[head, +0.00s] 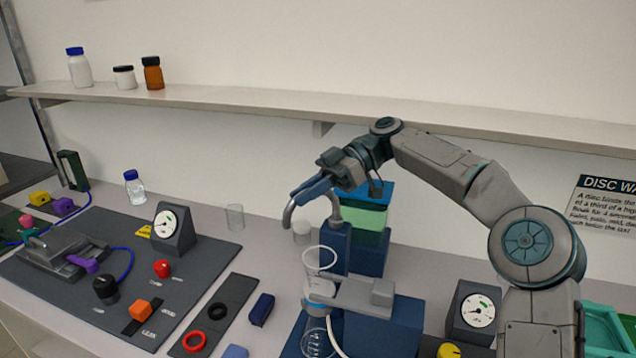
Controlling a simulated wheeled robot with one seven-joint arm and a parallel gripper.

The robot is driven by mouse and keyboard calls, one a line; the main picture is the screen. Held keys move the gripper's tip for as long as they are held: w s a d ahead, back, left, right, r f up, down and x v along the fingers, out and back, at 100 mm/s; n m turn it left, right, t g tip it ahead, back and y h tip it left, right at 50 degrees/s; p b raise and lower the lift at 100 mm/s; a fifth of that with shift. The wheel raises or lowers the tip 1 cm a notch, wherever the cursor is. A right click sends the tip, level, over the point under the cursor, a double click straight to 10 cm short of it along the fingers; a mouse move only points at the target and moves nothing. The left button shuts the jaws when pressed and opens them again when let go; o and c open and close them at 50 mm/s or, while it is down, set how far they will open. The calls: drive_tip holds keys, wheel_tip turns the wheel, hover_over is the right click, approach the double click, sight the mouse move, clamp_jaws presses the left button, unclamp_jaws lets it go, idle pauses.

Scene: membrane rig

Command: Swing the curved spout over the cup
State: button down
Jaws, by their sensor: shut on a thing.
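The curved spout (289,213) is a grey bent pipe by the blue post (335,248), its open end hanging down to the left. My gripper (312,190) is shut on the spout from above, its blue fingers hiding part of the bend. A clear empty cup (235,217) stands on the bench to the left of the spout's end. A small whitish vessel (302,231) shows just right of and behind the spout's end. The spout's end appears between these two; I cannot tell which one it is nearer in depth.
A glass funnel (320,258) and a grey clamp arm (355,296) stand in front of the post. A dark panel with a gauge (165,222) lies left; another gauge (478,310) is right. A dark blue block (262,309) lies in front. A shelf (330,118) runs above.

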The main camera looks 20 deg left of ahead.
drive_tip(key=shift+r, duration=0.1)
idle(0.3)
drive_tip(key=c, duration=1.4)
unclamp_jaws()
drive_tip(key=shift+o, duration=0.2)
drive_tip(key=shift+r, duration=0.35)
drive_tip(key=r, duration=0.2)
drive_tip(key=d+r+b, duration=0.1)
drive_tip(key=shift+r, duration=0.35)
drive_tip(key=d+r, duration=0.6)
drive_tip(key=d, duration=0.4)
drive_tip(key=shift+w+d+r+b, duration=0.25)
drive_tip(key=shift+w+d+b, duration=0.05)
drive_tip(key=shift+d+b, duration=0.1)
